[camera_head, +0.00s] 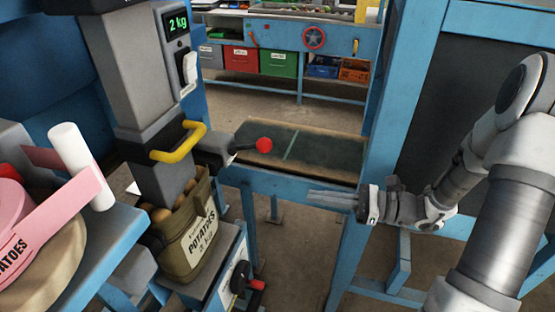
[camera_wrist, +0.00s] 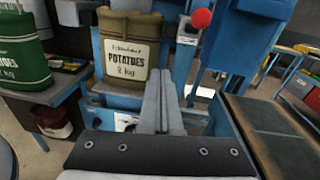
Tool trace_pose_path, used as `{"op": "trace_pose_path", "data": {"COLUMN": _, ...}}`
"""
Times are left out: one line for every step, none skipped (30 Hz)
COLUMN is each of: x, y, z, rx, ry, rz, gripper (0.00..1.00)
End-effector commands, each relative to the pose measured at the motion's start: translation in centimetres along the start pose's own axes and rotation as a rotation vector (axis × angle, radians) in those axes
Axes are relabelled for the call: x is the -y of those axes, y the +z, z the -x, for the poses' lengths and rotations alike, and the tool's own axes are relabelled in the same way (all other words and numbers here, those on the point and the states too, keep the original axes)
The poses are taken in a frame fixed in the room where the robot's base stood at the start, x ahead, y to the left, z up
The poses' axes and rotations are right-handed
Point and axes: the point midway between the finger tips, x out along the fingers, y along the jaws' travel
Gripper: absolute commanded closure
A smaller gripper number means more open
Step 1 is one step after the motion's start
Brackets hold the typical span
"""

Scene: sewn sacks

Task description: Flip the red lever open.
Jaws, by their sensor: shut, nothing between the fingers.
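A lever with a red ball knob (camera_head: 263,145) sticks out to the right from the grey weighing machine, below its yellow handle. The red knob (camera_wrist: 202,18) also shows at the top of the wrist view, right of my fingertips. A second, smaller red handle (camera_head: 256,284) sits low on a white plate under the sack. My gripper (camera_head: 312,196) is shut and empty, pointing left, to the right of and below the ball knob in the head view and apart from it. In the wrist view my shut fingers (camera_wrist: 164,78) appear in front of the potato sack.
A filled potato sack (camera_head: 188,235) stands under the machine (camera_head: 130,75), whose display reads 2 kg. A blue frame post (camera_head: 382,100) stands right of the lever. A low dark-topped platform (camera_head: 320,150) lies behind it. Pink label rolls (camera_head: 15,225) are at left.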

Motion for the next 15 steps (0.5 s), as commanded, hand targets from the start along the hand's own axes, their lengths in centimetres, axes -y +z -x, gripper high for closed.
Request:
{"op": "trace_pose_path", "data": {"x": 0.6, "y": -0.5, "z": 0.4, "rx": 0.043, "ry": -0.037, "rz": -0.039, "gripper": 1.0}}
{"op": "trace_pose_path", "data": {"x": 0.9, "y": -0.6, "z": 0.6, "rx": 0.067, "ry": -0.058, "rz": -0.058, "gripper": 1.0}}
{"op": "trace_pose_path", "data": {"x": 1.4, "y": -0.8, "z": 0.8, "rx": 0.098, "ry": -0.083, "rz": -0.08, "gripper": 1.0}}
{"op": "trace_pose_path", "data": {"x": 1.6, "y": -0.9, "z": 1.0, "rx": 0.117, "ry": -0.1, "rz": -0.095, "gripper": 1.0}}
{"op": "trace_pose_path", "data": {"x": 1.9, "y": -1.0, "z": 1.2, "rx": 0.137, "ry": -0.116, "rz": -0.108, "gripper": 1.0}}
{"op": "trace_pose_path", "data": {"x": 2.2, "y": -1.2, "z": 1.4, "rx": 0.158, "ry": -0.134, "rz": -0.123, "gripper": 1.0}}
{"op": "trace_pose_path", "data": {"x": 2.4, "y": -1.3, "z": 1.5, "rx": 0.172, "ry": -0.147, "rz": -0.133, "gripper": 1.0}}
{"op": "trace_pose_path", "data": {"x": 2.6, "y": -1.4, "z": 1.7, "rx": 0.184, "ry": -0.158, "rz": -0.141, "gripper": 1.0}}
{"op": "trace_pose_path", "data": {"x": 2.8, "y": -1.5, "z": 1.8, "rx": 0.197, "ry": -0.169, "rz": -0.15, "gripper": 1.0}}
{"op": "trace_pose_path", "data": {"x": 2.9, "y": -1.5, "z": 1.9, "rx": 0.205, "ry": -0.176, "rz": -0.155, "gripper": 1.0}}
{"op": "trace_pose_path", "data": {"x": 3.0, "y": -1.6, "z": 2.0, "rx": 0.211, "ry": -0.182, "rz": -0.159, "gripper": 1.0}}
{"op": "trace_pose_path", "data": {"x": 3.1, "y": -1.6, "z": 2.1, "rx": 0.217, "ry": -0.187, "rz": -0.163, "gripper": 1.0}}
{"op": "trace_pose_path", "data": {"x": 3.1, "y": -1.6, "z": 2.1, "rx": 0.22, "ry": -0.19, "rz": -0.165, "gripper": 1.0}}
{"op": "trace_pose_path", "data": {"x": 3.2, "y": -1.6, "z": 2.1, "rx": 0.221, "ry": -0.191, "rz": -0.166, "gripper": 1.0}}
{"op": "trace_pose_path", "data": {"x": 3.2, "y": -1.6, "z": 2.1, "rx": 0.222, "ry": -0.192, "rz": -0.167, "gripper": 1.0}}
